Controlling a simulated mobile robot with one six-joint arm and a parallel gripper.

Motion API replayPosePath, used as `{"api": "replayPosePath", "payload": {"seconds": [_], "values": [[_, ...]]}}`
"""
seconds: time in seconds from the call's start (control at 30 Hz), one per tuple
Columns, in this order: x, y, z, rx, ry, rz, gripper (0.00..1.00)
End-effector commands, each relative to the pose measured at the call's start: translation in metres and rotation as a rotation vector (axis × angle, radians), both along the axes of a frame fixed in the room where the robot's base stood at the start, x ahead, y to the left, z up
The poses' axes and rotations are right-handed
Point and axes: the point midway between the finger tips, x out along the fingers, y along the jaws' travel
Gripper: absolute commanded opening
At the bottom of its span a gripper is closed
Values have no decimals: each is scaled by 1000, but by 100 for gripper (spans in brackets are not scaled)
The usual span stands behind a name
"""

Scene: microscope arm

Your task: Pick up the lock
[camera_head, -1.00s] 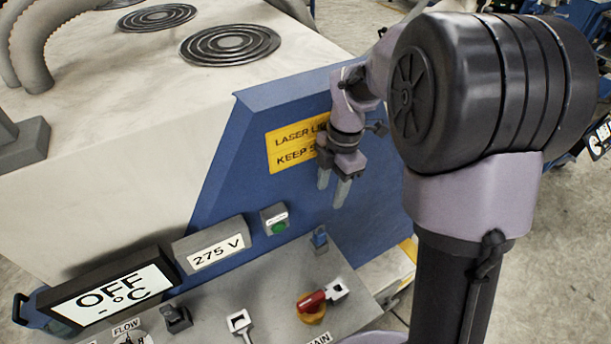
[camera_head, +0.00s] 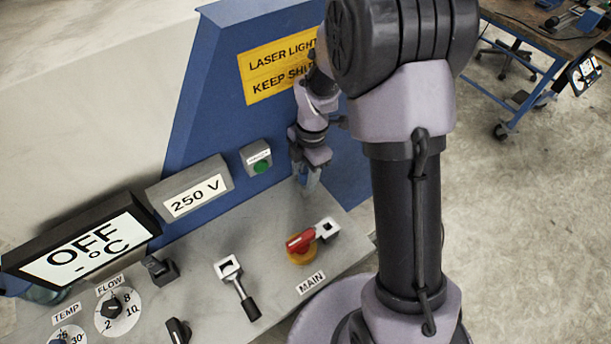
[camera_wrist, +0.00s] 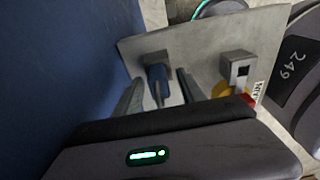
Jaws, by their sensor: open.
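The lock is a small blue padlock (camera_wrist: 157,73) in the wrist view, at a grey bracket (camera_wrist: 152,58) near the corner of the grey panel. My gripper (camera_wrist: 160,88) is open, with one finger to each side of the lock in that picture. I cannot tell whether the lock is fully between the fingers in depth. In the head view my gripper (camera_head: 308,186) points down at the back right of the panel, and its fingers largely hide the lock.
The panel (camera_head: 275,225) holds a red and yellow MAIN switch (camera_head: 302,246), a lever (camera_head: 238,286) and knobs (camera_head: 117,309). A blue wall with a yellow warning sign (camera_head: 275,73) rises behind my gripper. A 250 V display (camera_head: 193,194) stands left.

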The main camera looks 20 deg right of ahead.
Motion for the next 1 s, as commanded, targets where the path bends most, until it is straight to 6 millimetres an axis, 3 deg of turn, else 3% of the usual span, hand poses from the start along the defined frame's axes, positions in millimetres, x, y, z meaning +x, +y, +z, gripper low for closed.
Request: {"api": "replayPosePath", "payload": {"seconds": [0.03, 0.27, 0.67, 1.0], "values": [[0, 0, 0, 0, 0, 0, 43], [0, 0, 1, 0, 0, 0, 0], [-1, -1, 4, 0, 0, 0, 0], [-3, -2, 59, -1, -1, 1, 0]]}}
